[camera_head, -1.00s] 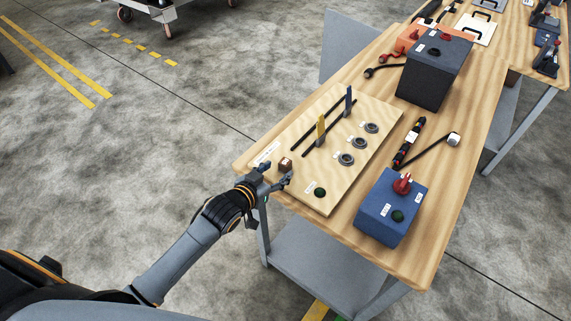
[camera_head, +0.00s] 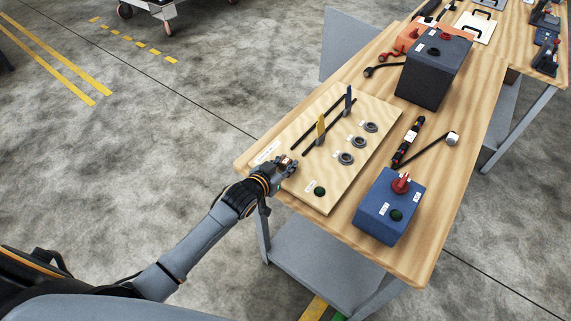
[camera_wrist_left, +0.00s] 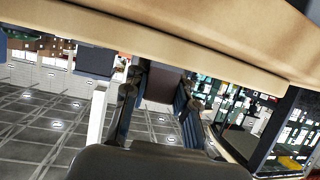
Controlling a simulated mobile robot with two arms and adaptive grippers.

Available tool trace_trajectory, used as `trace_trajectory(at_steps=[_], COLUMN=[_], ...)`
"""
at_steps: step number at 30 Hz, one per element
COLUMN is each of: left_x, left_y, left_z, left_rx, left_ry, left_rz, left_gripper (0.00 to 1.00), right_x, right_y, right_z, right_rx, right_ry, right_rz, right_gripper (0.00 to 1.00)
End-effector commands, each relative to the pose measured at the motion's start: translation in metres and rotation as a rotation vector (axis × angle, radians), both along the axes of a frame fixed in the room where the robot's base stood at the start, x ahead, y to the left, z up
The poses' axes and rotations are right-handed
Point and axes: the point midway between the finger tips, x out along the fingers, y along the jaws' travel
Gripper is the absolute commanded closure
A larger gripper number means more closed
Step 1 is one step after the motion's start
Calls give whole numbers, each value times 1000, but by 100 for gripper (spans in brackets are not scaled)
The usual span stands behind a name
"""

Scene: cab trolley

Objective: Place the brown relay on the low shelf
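The brown relay (camera_head: 284,161) is a small block at the left edge of the light wooden board on the table. My left gripper (camera_head: 284,166) is at it and partly hides it in the head view. In the left wrist view the relay (camera_wrist_left: 166,82) sits between the two fingertips, one finger on each side. I cannot tell whether the fingers press on it. The low shelf (camera_head: 318,268) is the grey surface under the wooden table, and it looks bare where visible. My right gripper is not in view.
The board (camera_head: 335,185) carries black slots with yellow and blue levers and several grey rings. A blue box (camera_head: 375,215) with a red knob stands to its right, and a dark box (camera_head: 432,75) behind. Open floor lies left of the table.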

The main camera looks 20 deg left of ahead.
Motion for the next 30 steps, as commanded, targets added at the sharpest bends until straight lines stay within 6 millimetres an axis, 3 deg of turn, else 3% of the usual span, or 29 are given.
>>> trace_trajectory(at_steps=[11, 18, 26, 30], left_x=[0, 1, -30, -51], left_y=[0, 0, 44, 74], left_z=[3, 30, 92, 104], left_rx=[0, 0, 7, 9], left_ry=[0, -6, -5, 0], left_rz=[0, -2, -1, 0], left_gripper=[100, 100, 100, 100], right_x=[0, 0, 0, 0], right_y=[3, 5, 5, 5], right_z=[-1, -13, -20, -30], right_rx=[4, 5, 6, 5], right_ry=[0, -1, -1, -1], right_rz=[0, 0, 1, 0], right_gripper=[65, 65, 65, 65])
